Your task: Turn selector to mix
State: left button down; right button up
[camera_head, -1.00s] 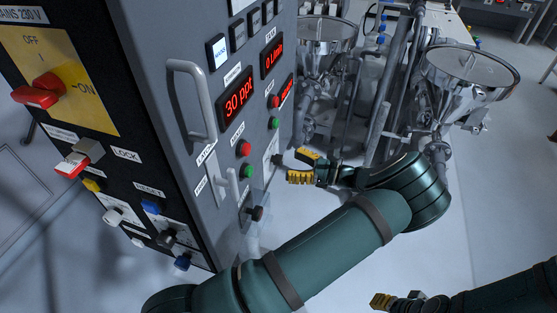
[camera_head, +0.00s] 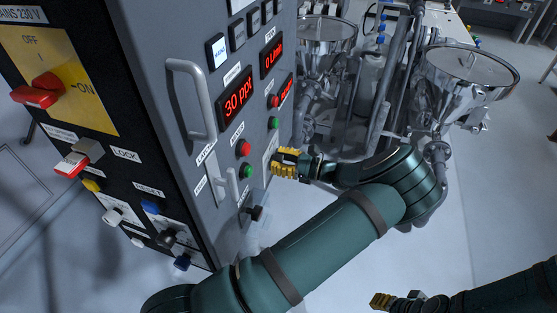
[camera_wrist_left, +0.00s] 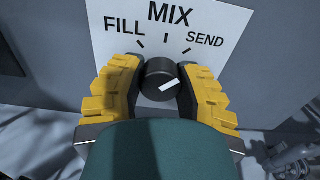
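The selector is a round black knob (camera_wrist_left: 163,78) with a white bar mark, on a white plate (camera_wrist_left: 165,22) lettered FILL, MIX and SEND. In the left wrist view the mark tilts up to the right, toward the SEND side rather than straight up at MIX. My left gripper (camera_head: 284,163) is at the cabinet's right-hand face, its yellow fingers on both sides of the knob and closed against it. In the head view the gripper hides the knob. My right gripper (camera_head: 398,300) is low at the bottom right, away from the cabinet; its opening is unclear.
The grey control cabinet (camera_head: 160,35) carries a door handle (camera_head: 192,100), a red button (camera_head: 243,149), a green button (camera_head: 248,171) and a black knob (camera_head: 257,213) below my gripper. Steel hoppers (camera_head: 470,68) stand behind my left arm. The floor on the right is clear.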

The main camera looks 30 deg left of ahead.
pick_arm(q)
jog(key=shift+n, duration=0.4)
jog(key=n, duration=0.3)
jog(key=shift+f+n, duration=0.1)
jog(key=shift+n, duration=0.2)
jog(key=shift+n+b, duration=0.6)
jog(key=shift+n, duration=1.6)
jog(key=c, duration=0.6)
grip_release()
jog(key=shift+w+d, duration=0.1)
